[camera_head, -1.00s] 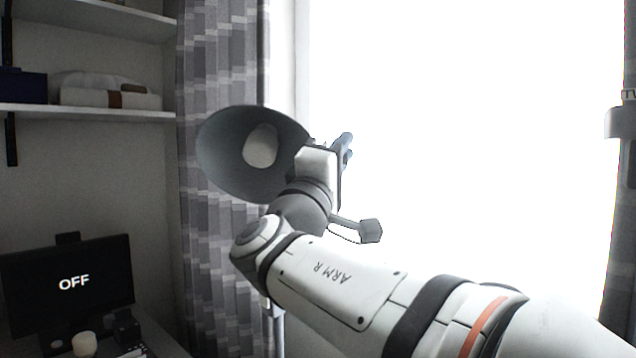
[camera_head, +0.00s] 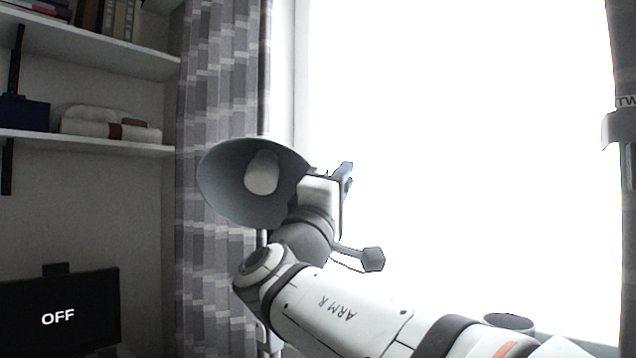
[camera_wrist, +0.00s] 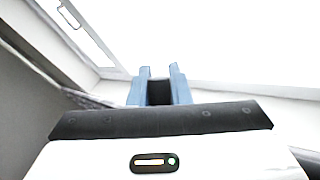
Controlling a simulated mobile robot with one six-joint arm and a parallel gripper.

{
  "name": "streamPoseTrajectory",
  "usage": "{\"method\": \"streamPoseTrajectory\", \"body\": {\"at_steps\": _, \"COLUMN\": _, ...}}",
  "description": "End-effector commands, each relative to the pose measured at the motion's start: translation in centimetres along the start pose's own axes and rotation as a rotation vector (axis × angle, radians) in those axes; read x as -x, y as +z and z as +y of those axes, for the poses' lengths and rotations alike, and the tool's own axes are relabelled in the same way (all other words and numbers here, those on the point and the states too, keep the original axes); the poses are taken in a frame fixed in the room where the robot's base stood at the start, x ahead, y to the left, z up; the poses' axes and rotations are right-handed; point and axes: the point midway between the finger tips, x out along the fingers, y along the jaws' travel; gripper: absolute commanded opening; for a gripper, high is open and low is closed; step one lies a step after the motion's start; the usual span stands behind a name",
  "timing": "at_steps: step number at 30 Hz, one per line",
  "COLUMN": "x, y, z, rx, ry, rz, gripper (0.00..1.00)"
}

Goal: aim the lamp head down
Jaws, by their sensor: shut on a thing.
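The lamp head (camera_head: 222,190) is a grey conical shade with a pale bulb (camera_head: 262,173) inside. Its open mouth faces my head camera, so I see into it. My white gripper stands just right of the shade and overlaps its right side, its fingers (camera_head: 345,176) at the far end. In the wrist view the two blue-grey fingers (camera_wrist: 160,88) stand close together with something dark between them. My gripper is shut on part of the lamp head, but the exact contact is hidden.
A bright window (camera_head: 460,130) fills the right, with a patterned curtain (camera_head: 215,80) behind the lamp. Shelves (camera_head: 90,143) with folded items are on the left wall. A dark screen reading OFF (camera_head: 60,317) is at lower left.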

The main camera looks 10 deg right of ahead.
Motion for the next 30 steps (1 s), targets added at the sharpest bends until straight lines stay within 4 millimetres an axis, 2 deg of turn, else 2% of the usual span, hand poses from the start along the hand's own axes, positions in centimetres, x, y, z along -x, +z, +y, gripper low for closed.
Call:
{"method": "streamPoseTrajectory", "body": {"at_steps": 4, "x": 0.1, "y": 0.0, "z": -0.2, "rx": 0.003, "ry": -0.004, "rz": 0.0, "gripper": 0.0}}
{"method": "streamPoseTrajectory", "body": {"at_steps": 5, "x": 0.1, "y": 0.0, "z": -0.2, "rx": 0.003, "ry": -0.004, "rz": 0.0, "gripper": 0.19}}
{"method": "streamPoseTrajectory", "body": {"at_steps": 12, "x": 0.1, "y": 0.0, "z": -0.1, "rx": 0.001, "ry": -0.002, "rz": 0.001, "gripper": 0.38}}
{"method": "streamPoseTrajectory", "body": {"at_steps": 22, "x": 0.6, "y": -0.1, "z": 0.0, "rx": -0.001, "ry": -0.002, "rz": 0.004, "gripper": 0.39}}
{"method": "streamPoseTrajectory", "body": {"at_steps": 30, "x": 4.9, "y": -0.2, "z": 0.0, "rx": -0.002, "ry": -0.003, "rz": 0.006, "gripper": 0.39}}
